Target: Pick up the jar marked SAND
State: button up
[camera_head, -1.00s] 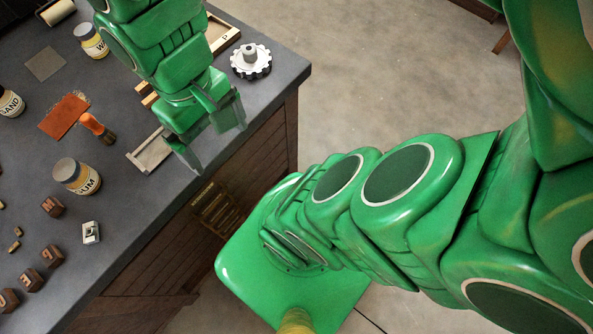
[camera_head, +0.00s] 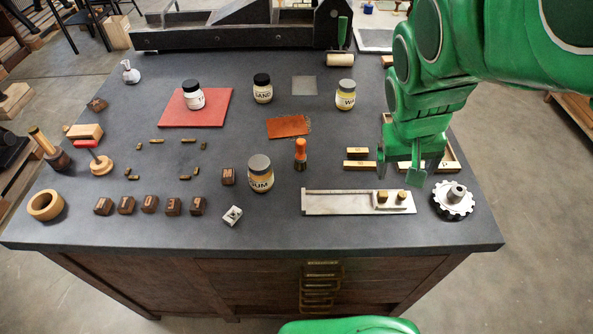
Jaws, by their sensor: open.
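The jar marked SAND (camera_head: 263,88) stands upright on the dark worktop, back of centre, with a black lid and a pale label. It is right of the red mat (camera_head: 222,115) and apart from other things. My green gripper (camera_head: 404,174) is at the right of the table, over the wooden tray and bars, well to the right of the SAND jar and nearer the front. Its fingers point down, open, with nothing seen between them. Part of the wooden tray is hidden behind it.
A jar on the red mat (camera_head: 194,95), a jar marked GUM (camera_head: 260,174) and another jar (camera_head: 345,95) stand around. An orange-handled brush (camera_head: 300,155), a metal composing stick (camera_head: 340,202) and a gear (camera_head: 453,200) lie nearer the front. A press (camera_head: 240,28) spans the back.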

jog(key=w+a+n+t+y, duration=0.15)
jog(key=w+t, duration=0.25)
jog(key=w, duration=1.2)
jog(key=w+a+n+t, duration=0.2)
jog(key=w+t, duration=0.2)
jog(key=w, duration=1.2)
jog(key=n+y, duration=0.6)
jog(key=y, duration=0.5)
send_near(264, 78)
jog(key=w+a, duration=0.1)
jog(key=w+a+f, duration=0.1)
jog(key=shift+w+a+f+g, duration=0.1)
jog(key=shift+w+a+g, duration=0.05)
jog(key=shift+w+g, duration=0.2)
jog(key=shift+x, duration=3.75)
jog(key=shift+s+a, duration=0.1)
